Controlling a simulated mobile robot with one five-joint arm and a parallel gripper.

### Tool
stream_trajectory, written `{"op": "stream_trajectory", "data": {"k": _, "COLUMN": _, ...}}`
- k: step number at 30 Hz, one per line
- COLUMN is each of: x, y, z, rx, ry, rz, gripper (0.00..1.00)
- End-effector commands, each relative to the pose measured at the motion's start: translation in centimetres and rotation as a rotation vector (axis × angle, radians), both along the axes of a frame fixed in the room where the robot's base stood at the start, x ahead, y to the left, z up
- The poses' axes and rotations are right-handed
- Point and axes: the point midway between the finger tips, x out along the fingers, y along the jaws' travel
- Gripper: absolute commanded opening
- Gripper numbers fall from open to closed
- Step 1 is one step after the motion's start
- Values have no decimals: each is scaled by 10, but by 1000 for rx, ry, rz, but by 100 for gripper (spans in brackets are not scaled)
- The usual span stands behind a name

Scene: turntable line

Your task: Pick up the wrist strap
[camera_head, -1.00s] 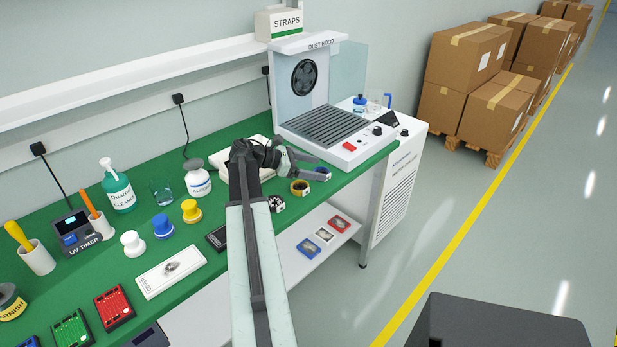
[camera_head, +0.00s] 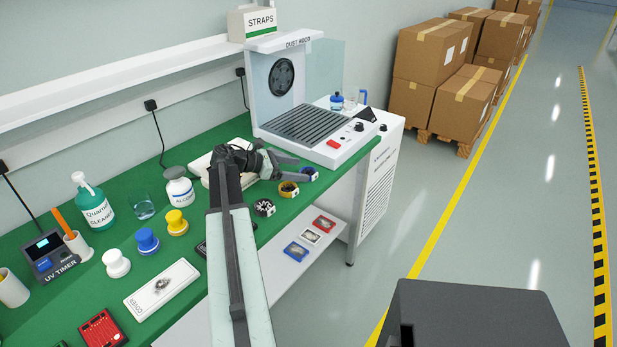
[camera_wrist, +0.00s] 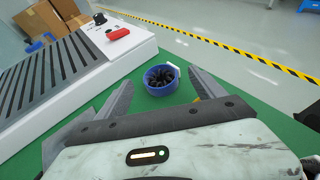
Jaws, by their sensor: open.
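Three coiled wrist straps lie in a row near the front edge of the green bench: a black one (camera_head: 264,207), a yellow one (camera_head: 288,189) and a blue one (camera_head: 309,174). My gripper (camera_head: 291,167) is open and empty, close behind the yellow and blue coils. In the wrist view, the blue strap (camera_wrist: 151,83), with a dark inside and a white tag, lies ahead between the two open fingers (camera_wrist: 160,88), not gripped. A small bit of yellow shows beside the right finger; the rest of that coil is hidden.
The dust hood (camera_head: 305,128) stands just beyond the straps, with its grille at the left in the wrist view (camera_wrist: 45,85). Bottles, jars and a cover box (camera_head: 162,290) fill the nearer bench. Small trays lie on the shelf below.

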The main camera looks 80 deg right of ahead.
Motion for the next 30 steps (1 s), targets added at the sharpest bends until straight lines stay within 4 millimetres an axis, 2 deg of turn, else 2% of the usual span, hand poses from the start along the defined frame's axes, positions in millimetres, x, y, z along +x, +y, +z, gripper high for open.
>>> {"op": "stream_trajectory", "data": {"k": 1, "x": -7, "y": -5, "z": -11, "rx": 0, "ry": 0, "rz": -3, "gripper": 79}}
{"op": "stream_trajectory", "data": {"k": 5, "x": -24, "y": -14, "z": -17, "rx": 0, "ry": 0, "rz": -2, "gripper": 79}}
{"op": "stream_trajectory", "data": {"k": 11, "x": -26, "y": -15, "z": -15, "rx": 0, "ry": 0, "rz": -1, "gripper": 79}}
{"op": "stream_trajectory", "data": {"k": 14, "x": -27, "y": -15, "z": -15, "rx": 1, "ry": 0, "rz": -2, "gripper": 57}}
{"op": "stream_trajectory", "data": {"k": 18, "x": -27, "y": -15, "z": -15, "rx": 1, "ry": 0, "rz": -2, "gripper": 18}}
{"op": "stream_trajectory", "data": {"k": 19, "x": -27, "y": -15, "z": -15, "rx": 1, "ry": 0, "rz": -2, "gripper": 14}}
{"op": "stream_trajectory", "data": {"k": 26, "x": -27, "y": -15, "z": -14, "rx": 0, "ry": 0, "rz": -2, "gripper": 13}}
{"op": "stream_trajectory", "data": {"k": 30, "x": -26, "y": -15, "z": -6, "rx": 0, "ry": 0, "rz": -1, "gripper": 13}}
